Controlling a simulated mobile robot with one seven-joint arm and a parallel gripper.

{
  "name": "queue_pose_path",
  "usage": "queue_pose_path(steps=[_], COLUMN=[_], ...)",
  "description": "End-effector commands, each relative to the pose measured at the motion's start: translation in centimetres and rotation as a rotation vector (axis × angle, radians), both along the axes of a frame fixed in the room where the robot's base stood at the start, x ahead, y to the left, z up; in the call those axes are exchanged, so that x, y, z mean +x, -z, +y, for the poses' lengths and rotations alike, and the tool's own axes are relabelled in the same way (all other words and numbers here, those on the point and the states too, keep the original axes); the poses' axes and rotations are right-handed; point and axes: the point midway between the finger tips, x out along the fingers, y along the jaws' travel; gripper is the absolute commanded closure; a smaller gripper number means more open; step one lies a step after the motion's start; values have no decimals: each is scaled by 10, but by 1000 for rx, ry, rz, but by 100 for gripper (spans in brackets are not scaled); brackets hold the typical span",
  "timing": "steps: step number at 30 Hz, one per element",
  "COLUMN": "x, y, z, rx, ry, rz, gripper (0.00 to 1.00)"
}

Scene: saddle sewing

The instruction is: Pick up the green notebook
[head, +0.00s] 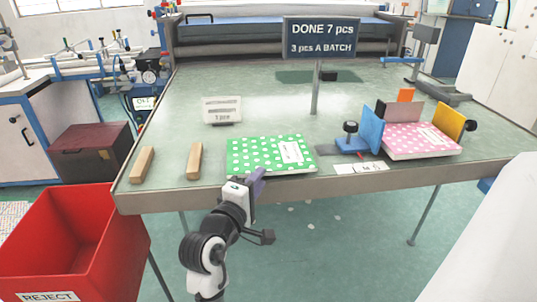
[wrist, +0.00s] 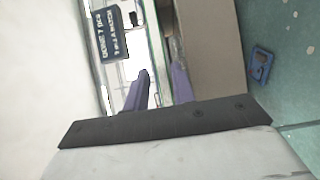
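The green notebook (head: 268,156) with white polka dots and a white label lies flat near the front edge of the table (head: 230,100) in the head view. My gripper (head: 258,178) is at the front edge of the table, just in front of the notebook's near side; I cannot tell whether they touch. In the wrist view, the two purple fingers of my gripper (wrist: 161,80) stand apart with a gap between them and nothing clearly held. The notebook cannot be made out in the wrist view.
Two wooden blocks (head: 194,161) lie left of the notebook. A blue holder (head: 352,140) and a pink dotted notebook (head: 420,140) are to its right. A sign (head: 321,38) on a post stands behind. A red reject bin (head: 75,240) is at front left.

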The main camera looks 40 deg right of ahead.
Motion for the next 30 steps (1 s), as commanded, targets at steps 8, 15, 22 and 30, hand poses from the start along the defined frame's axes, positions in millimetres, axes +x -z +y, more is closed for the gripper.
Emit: queue_pose_path(steps=[8,15,22,30], x=[8,23,26,26], y=[-1,0,2,2], z=[-20,-52,-59,-59], rx=[1,1,1,1], ry=[1,-1,-3,-3], rz=[0,0,-2,-2], gripper=[75,75,75,97])
